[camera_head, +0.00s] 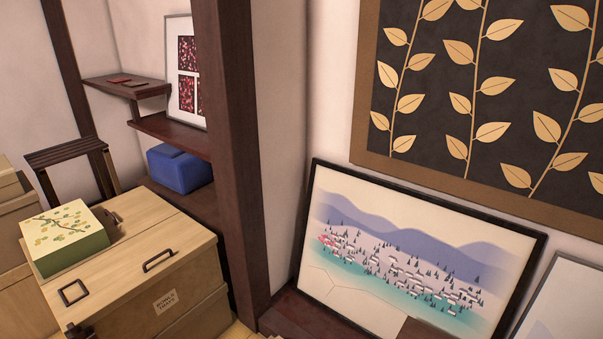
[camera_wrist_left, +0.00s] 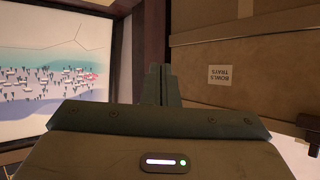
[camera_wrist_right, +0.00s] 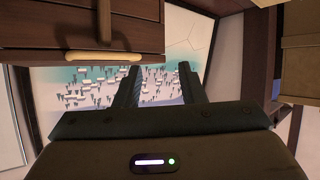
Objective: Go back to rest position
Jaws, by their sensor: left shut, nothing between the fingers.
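The task names no object. My left gripper (camera_wrist_left: 160,82) shows in the left wrist view with its two fingers together and nothing between them. It points towards the space between the framed landscape picture and a wooden chest marked with a label. My right gripper (camera_wrist_right: 158,82) shows in the right wrist view with its fingers apart and nothing between them. The framed picture lies beyond its fingers. In the head view I cannot make out either gripper.
A wooden chest (camera_head: 170,243) with a leaf-patterned box (camera_head: 70,248) on top stands at left. A dark post (camera_head: 232,150) rises beside shelves holding a blue box (camera_head: 180,170). The framed landscape (camera_head: 400,235) leans on the wall. A drawer (camera_wrist_right: 110,32) is close above my right gripper.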

